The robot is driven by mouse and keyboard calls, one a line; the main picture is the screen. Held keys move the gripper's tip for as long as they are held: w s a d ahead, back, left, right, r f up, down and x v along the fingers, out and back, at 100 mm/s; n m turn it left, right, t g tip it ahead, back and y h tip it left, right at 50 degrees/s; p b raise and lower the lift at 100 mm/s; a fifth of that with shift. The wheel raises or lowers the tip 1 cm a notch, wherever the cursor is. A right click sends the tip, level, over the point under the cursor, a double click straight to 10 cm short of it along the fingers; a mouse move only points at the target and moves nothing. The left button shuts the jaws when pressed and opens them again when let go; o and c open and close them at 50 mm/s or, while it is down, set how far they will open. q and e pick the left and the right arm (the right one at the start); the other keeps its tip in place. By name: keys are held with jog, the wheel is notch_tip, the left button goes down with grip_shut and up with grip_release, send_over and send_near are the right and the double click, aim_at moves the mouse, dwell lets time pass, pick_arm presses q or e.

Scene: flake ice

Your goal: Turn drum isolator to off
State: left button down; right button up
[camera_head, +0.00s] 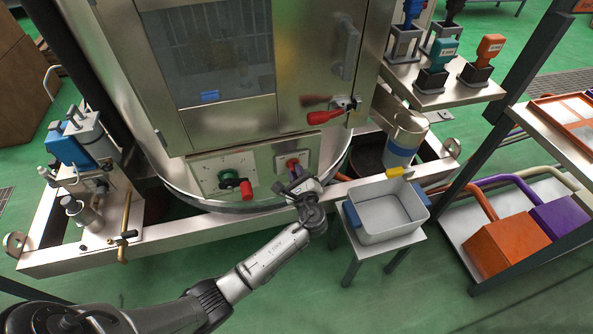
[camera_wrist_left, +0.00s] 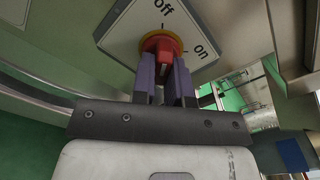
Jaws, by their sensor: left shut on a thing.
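The drum isolator is a red knob on a yellow ring, on a pale plate marked "off" and "on". In the left wrist view the knob (camera_wrist_left: 163,46) sits at the top centre, with "off" above it and "on" to its right. In the head view the knob (camera_head: 293,164) is small, on the lower front of the steel machine. My left gripper (camera_head: 300,180) reaches up to it from below. Its purple fingers (camera_wrist_left: 164,75) are shut on the knob's grip from both sides and hide part of it. Which mark the knob points to is hard to tell. My right gripper is not in view.
Left of the isolator is a dial panel (camera_head: 222,175) with a red-tipped handle (camera_head: 246,189). A red door handle (camera_head: 325,117) is above. A grey bin (camera_head: 388,213) on a stand is close to the gripper's right. A steel frame rail (camera_head: 180,237) runs below.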

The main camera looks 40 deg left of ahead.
pick_arm(q)
jog(key=shift+n, duration=0.7)
jog(key=c, duration=1.1)
grip_release()
jog(key=shift+d, duration=0.1)
jog(key=p+v, duration=0.4)
jog(key=v, duration=0.9)
jog(key=shift+s+d, duration=0.2)
jog(key=shift+d, duration=0.15)
